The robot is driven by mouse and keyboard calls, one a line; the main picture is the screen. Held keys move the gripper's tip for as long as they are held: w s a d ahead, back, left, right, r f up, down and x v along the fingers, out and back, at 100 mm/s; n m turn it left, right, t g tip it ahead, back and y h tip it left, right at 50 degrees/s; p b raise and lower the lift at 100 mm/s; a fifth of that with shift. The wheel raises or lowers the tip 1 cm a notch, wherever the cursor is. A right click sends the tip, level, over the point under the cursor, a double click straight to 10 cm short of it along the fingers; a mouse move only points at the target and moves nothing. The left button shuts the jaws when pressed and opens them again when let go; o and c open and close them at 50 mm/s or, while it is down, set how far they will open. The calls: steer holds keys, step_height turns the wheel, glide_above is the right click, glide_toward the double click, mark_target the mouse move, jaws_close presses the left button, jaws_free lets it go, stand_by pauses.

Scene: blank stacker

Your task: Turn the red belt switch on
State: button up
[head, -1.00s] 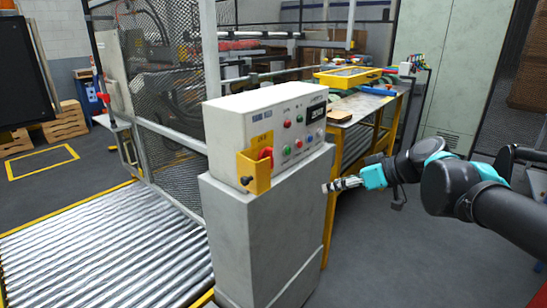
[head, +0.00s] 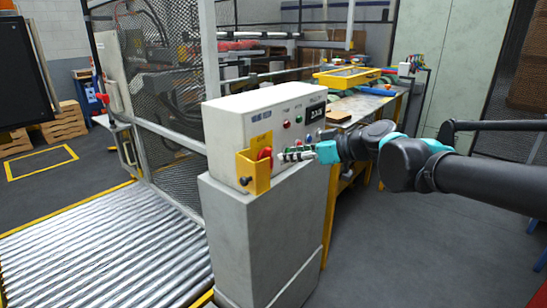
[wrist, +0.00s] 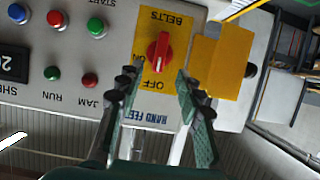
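The red belt switch (head: 265,153) is a rotary knob on a yellow plate on the control box's front, beside a yellow guard. In the wrist view the red knob (wrist: 160,51) sits on the yellow plate (wrist: 150,103), with the words BELTS and OFF showing on it. Its handle runs roughly along the line between those words. My gripper (head: 280,157) is just right of the knob in the head view. In the wrist view my gripper (wrist: 159,72) is open, its fingers on either side of the knob's near end, with nothing held. Whether they touch the knob I cannot tell.
The yellow guard (wrist: 218,62) stands close beside the right finger in the wrist view. Blue, green and red buttons (wrist: 55,18) lie left on the grey control box (head: 225,122). A roller conveyor (head: 110,250) is at left. Floor to the right is clear.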

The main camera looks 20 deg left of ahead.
mark_target(272, 156)
steer(key=x, duration=0.7)
steer(key=shift+w+a+f, duration=0.15)
steer(key=shift+a+f, duration=0.05)
steer(key=shift+a, duration=0.1)
jaws_close()
